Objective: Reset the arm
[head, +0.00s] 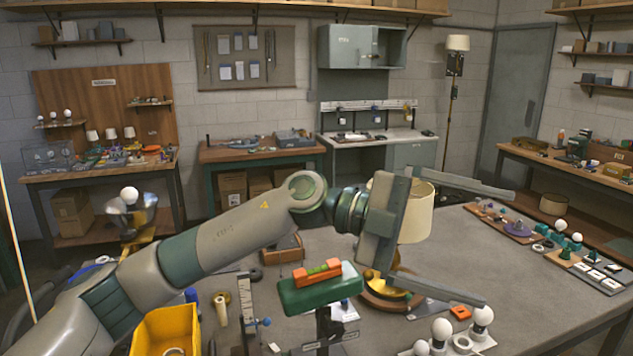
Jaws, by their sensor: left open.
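My left arm comes in from the left and stretches across the middle of the head view. Its gripper (500,248) points right, with its two long fingers wide apart, one above the other in the picture. A lamp with a cream shade (418,215) and a brass-coloured round base (385,298) stands on the grey table, partly hidden behind the gripper body. I cannot tell whether the gripper touches it. My right gripper is out of view.
A green block with an orange level (318,273) stands below my left arm. A yellow bin (165,332) is at the lower left. White bulbs (441,329) are at the front. Several small parts line the right edge. The grey table (540,300) is bare at centre right.

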